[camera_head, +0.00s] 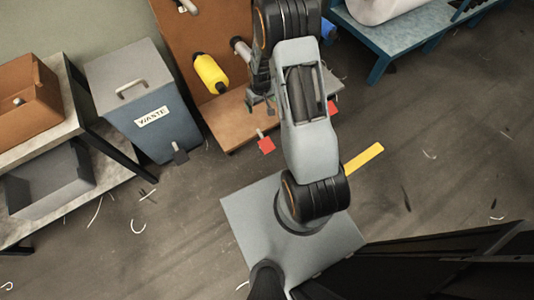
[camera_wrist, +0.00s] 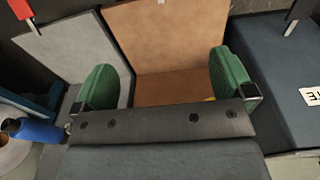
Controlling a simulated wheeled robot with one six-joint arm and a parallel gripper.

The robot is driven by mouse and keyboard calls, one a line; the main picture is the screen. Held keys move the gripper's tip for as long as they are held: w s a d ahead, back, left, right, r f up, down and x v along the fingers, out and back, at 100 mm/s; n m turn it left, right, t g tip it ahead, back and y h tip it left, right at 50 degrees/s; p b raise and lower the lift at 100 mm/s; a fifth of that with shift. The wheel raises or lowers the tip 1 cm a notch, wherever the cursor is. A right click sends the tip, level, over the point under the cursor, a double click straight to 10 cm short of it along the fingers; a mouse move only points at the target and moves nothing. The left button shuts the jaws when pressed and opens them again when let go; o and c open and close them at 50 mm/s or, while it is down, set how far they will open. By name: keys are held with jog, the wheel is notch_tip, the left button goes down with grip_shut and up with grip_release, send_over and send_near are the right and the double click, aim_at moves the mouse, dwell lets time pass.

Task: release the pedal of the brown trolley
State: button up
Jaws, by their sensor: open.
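The brown trolley (camera_head: 174,32) has an upright board with spools and a low deck (camera_head: 233,118). Its red pedal (camera_head: 266,144) sticks out on a short stem at the deck's front edge; I cannot tell if it is pressed or raised. In the wrist view the deck (camera_wrist: 165,35) fills the middle, and only a bit of pedal stem shows at the top edge. My gripper (camera_wrist: 163,65) is open and empty, with its green fingers apart over the brown trolley. In the head view my arm partly hides the trolley's right side.
The blue waste bin (camera_head: 165,105) with a dark pedal (camera_head: 180,153) stands left of the trolley. A grey trolley (camera_wrist: 70,55) with a red pedal (camera_wrist: 20,8) adjoins its other side. A blue bench (camera_head: 400,35) stands at the back right. Floor in front is mostly clear.

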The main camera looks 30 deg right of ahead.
jog(key=g+b, duration=0.1)
jog(key=b, duration=0.5)
send_over(267, 145)
notch_tip(267, 145, down, 21)
notch_tip(267, 145, down, 12)
jog(key=b, duration=0.4)
jog(key=shift+f+b, duration=0.25)
jog(key=shift+b, duration=0.15)
